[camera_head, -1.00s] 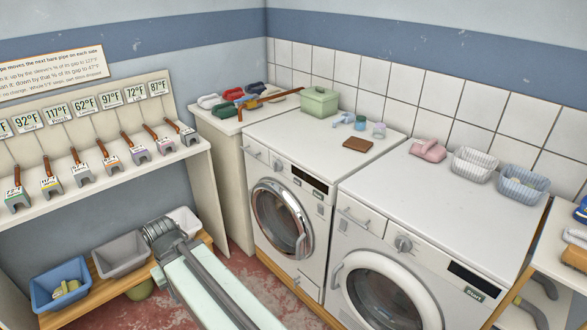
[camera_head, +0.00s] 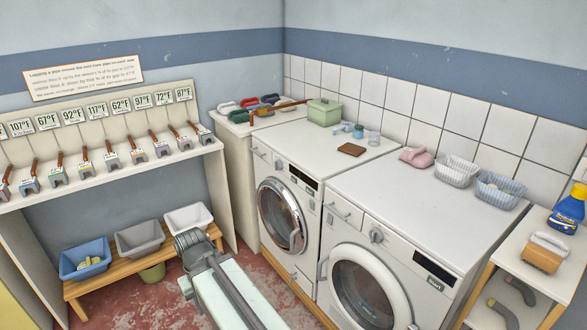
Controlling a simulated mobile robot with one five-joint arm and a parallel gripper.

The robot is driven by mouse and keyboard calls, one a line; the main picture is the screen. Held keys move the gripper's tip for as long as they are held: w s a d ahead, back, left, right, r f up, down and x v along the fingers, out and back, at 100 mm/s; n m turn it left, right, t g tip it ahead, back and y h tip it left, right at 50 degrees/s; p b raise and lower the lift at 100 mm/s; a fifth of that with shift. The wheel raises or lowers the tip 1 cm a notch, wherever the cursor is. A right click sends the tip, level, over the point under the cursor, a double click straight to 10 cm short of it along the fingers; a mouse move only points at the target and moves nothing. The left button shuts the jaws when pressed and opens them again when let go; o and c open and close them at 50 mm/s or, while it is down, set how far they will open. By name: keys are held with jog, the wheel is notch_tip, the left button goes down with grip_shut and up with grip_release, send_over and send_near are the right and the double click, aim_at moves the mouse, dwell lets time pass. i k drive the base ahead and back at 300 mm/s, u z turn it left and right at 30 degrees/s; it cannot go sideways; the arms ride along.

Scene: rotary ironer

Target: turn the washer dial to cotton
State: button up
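Two white front-loading machines stand side by side; I cannot tell from labels which is the washer. The left machine (camera_head: 273,143) has a chrome-rimmed round door and a small dial (camera_head: 278,164) beside a dark display. The right machine (camera_head: 398,209) has a white-rimmed door, a larger grey dial (camera_head: 376,235) and a dark display to its right. Dial markings are too small to read. My arm reaches in from the bottom, and its dark ribbed end (camera_head: 192,240) is left of the machines, touching neither dial. Fingers cannot be made out there.
A wooden bench (camera_head: 106,283) with blue, grey and white bins stands at left, below a shelf of temperature tags. A side shelf (camera_head: 510,262) holds a brush and blue bottle (camera_head: 568,208). Red floor shows between.

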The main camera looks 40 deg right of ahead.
aim_at(278, 164)
jog(key=u, duration=0.15)
jog(key=i, duration=0.95)
jog(key=z, duration=0.05)
